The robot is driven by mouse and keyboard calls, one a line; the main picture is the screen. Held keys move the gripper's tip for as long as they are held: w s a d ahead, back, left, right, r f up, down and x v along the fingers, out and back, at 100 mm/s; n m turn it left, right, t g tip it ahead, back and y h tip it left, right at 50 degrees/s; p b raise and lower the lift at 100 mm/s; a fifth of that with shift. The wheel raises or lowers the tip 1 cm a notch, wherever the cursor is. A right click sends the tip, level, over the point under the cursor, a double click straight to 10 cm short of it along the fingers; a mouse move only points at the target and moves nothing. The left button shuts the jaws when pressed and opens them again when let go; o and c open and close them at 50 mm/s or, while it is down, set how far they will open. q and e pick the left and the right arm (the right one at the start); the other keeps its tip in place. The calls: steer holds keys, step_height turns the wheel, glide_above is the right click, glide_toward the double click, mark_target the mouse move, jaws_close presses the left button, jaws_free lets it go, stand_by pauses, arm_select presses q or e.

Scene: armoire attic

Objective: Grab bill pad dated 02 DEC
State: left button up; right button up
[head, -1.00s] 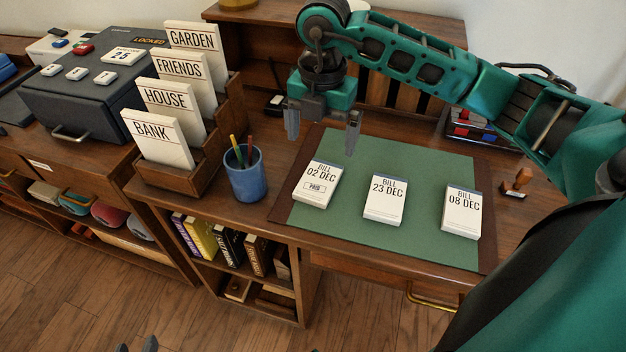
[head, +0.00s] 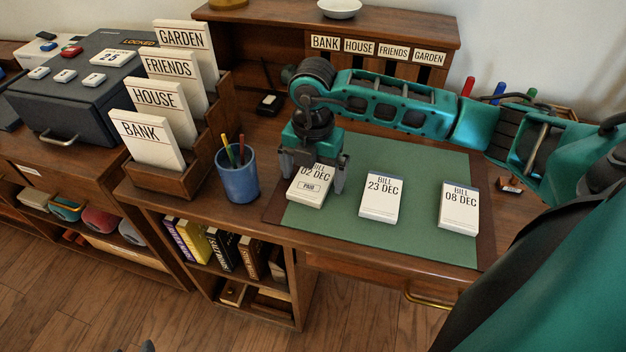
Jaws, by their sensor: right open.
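At the bottom edge, a small grey tip shows, perhaps of my left gripper, too little to judge.
A blue pen cup (head: 238,178) stands just left of the mat. A wooden holder (head: 160,178) with BANK, HOUSE, FRIENDS and GARDEN cards is farther left, beside a grey locked box (head: 70,95). A stamp (head: 510,184) stands right of the mat.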

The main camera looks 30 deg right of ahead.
steer(key=c, duration=1)
steer(key=shift+c, duration=0.6)
steer(key=shift+r, duration=0.15)
